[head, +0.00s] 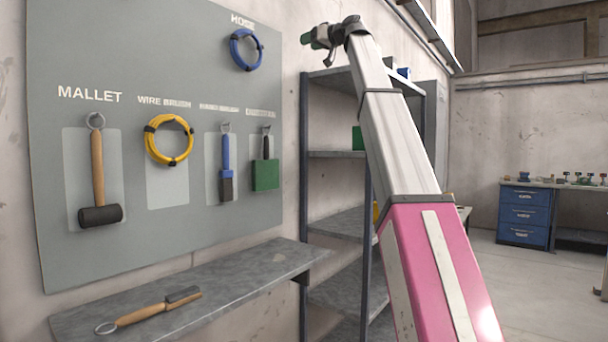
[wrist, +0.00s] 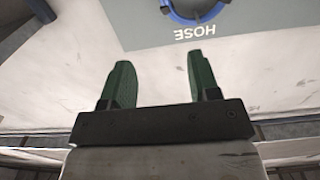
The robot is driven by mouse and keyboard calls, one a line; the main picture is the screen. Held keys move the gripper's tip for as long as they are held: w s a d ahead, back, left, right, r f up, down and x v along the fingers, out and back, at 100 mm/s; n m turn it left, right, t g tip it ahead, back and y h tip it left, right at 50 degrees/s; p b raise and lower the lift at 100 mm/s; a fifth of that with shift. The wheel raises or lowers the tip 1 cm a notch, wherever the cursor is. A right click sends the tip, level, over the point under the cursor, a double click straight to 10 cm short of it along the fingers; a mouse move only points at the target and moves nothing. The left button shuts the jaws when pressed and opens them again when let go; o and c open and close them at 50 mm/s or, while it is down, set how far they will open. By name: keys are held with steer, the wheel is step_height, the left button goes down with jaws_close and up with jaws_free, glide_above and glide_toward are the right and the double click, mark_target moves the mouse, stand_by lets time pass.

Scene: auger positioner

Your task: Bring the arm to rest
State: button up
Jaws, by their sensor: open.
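My gripper (head: 318,38) is raised high at the end of my arm, in front of the top of the shelf rack in the head view. In the wrist view, its two green fingers (wrist: 157,85) stand apart with nothing between them. Past the fingertips the wrist view shows the grey tool board with the upside-down HOSE label and part of a blue hose coil (wrist: 195,8). My arm, white above and pink below, slants up across the head view and hides part of the rack.
A wooden-handled brush (head: 150,312) lies on the wall shelf (head: 240,268). A metal rack (head: 337,225) stands behind my arm.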

steer(key=w+d+f+m+g+h, duration=0.1)
steer(key=w+f+m+h, duration=0.15)
steer(key=f, duration=1.45)
steer(key=w+d+f+m+h, duration=0.1)
steer(key=w+d+f+h, duration=0.15)
steer(key=f, duration=1.35)
steer(key=w+d+f+m+g+h, duration=0.1)
steer(key=w+f+m, duration=0.15)
steer(key=f, duration=1.45)
steer(key=s+d+f+m+g+h, duration=0.1)
steer(key=s+d+f+h, duration=0.15)
steer(key=f, duration=1.05)
steer(key=s+d+f+g+h, duration=0.1)
steer(key=s+f+g, duration=0.15)
steer(key=f, duration=1.15)
steer(key=s+d+f+m+g+h, duration=0.1)
steer(key=s+d+f, duration=0.1)
steer(key=s+f, duration=0.8)
steer(key=s+d+f+m+g+h, duration=0.1)
steer(key=s+d+f+g+h, duration=0.1)
steer(key=s+f, duration=0.9)
steer(key=s+d+f+m+g+h, duration=0.1)
steer(key=s+d+f, duration=0.3)
steer(key=s+f, duration=0.7)
step_height(320, 180, down, 3)
steer(key=shift+s+d+f+g, duration=0.2)
steer(key=shift+d+g, duration=0.05)
steer(key=shift+g, duration=0.5)
steer(key=shift+a+h, duration=0.15)
steer(key=shift+h, duration=0.1)
